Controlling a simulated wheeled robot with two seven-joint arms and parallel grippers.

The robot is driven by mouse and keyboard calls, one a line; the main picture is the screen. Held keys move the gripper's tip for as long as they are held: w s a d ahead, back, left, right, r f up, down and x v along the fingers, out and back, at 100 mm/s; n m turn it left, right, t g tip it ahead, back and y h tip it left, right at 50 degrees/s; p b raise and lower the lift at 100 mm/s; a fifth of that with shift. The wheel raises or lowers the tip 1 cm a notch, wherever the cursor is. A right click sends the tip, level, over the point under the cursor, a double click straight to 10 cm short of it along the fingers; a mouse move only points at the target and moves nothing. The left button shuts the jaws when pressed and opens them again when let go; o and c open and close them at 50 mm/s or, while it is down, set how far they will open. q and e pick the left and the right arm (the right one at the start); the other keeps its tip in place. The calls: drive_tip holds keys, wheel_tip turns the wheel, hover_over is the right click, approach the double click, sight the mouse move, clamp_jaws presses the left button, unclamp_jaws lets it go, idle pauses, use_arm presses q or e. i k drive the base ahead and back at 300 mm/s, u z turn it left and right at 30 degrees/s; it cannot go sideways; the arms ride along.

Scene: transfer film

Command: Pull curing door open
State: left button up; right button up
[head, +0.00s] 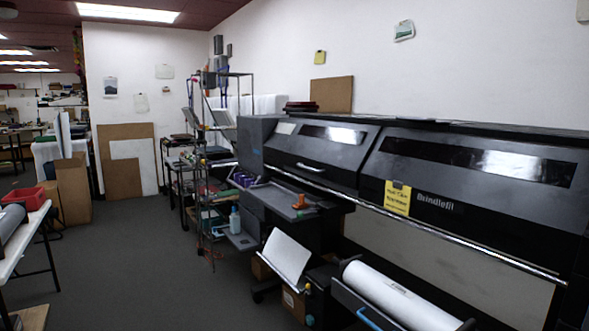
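A large dark printer (405,215) marked "Brindlefil" or similar runs along the right wall. Its left front panel (330,150) has a dark window and a pale bar handle (311,168), and looks shut. Its right front panel (480,168) has a long dark window and also looks shut. No label that I can read says which is the curing door. A yellow note (397,198) hangs on the front, its text too small to read. Neither of my grippers is in view.
A white roll (395,295) sits low at the printer's front right. A tray shelf (287,204) with an orange item juts out at its left end. A white table (25,238) with a red bin stands at left. Grey floor (165,260) between them is clear.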

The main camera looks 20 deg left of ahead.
sight(334, 152)
drive_tip(key=u, duration=0.9)
drive_tip(key=i, duration=0.8)
drive_tip(key=u, duration=0.8)
